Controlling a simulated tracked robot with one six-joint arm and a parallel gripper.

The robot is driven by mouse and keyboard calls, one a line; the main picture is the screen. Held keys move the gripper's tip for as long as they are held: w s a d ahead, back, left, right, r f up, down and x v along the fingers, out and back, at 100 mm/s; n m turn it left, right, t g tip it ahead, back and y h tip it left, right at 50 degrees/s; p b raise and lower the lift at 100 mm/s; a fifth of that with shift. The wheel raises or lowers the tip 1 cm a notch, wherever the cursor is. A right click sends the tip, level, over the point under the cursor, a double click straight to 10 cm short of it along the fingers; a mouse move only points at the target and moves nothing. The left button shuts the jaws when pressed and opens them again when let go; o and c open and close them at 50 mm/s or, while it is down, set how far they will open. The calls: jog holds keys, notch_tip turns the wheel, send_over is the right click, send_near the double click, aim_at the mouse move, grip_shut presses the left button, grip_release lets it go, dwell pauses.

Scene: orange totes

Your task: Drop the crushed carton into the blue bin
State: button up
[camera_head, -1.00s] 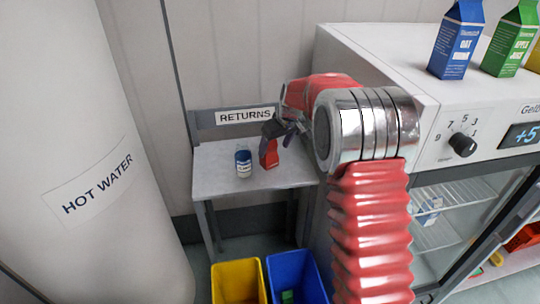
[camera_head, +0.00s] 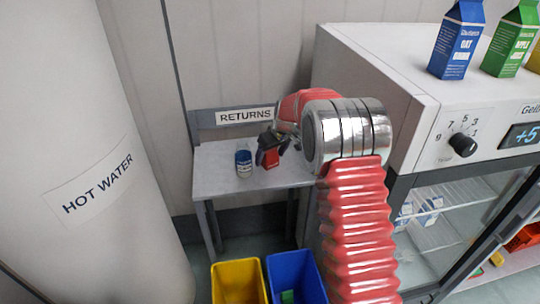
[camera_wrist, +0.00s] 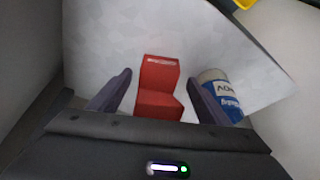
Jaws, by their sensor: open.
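The crushed carton (camera_wrist: 158,88) is red and bent, and stands on the small white returns table (camera_head: 222,180). In the head view the carton (camera_head: 271,159) is partly hidden by my gripper (camera_head: 268,148). In the wrist view my gripper (camera_wrist: 157,98) is open, with one finger on each side of the carton and gaps between. The blue bin (camera_head: 296,262) stands on the floor in front of the table, with a small green item (camera_head: 287,297) inside.
A blue and white bottle (camera_head: 243,162) stands beside the carton; in the wrist view it (camera_wrist: 222,95) is close to the right finger. A yellow bin (camera_head: 238,283) stands left of the blue one. A fridge (camera_head: 385,75) is on the right, a hot water tank (camera_head: 85,150) on the left.

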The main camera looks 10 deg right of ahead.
jog(key=shift+w+f, duration=0.2)
jog(key=shift+f, duration=0.3)
jog(key=c, duration=1.2)
jog(key=shift+r, duration=0.15)
jog(key=shift+c, duration=0.2)
notch_tip(320, 180, up, 10)
jog(key=shift+f, duration=0.1)
dwell(0.3)
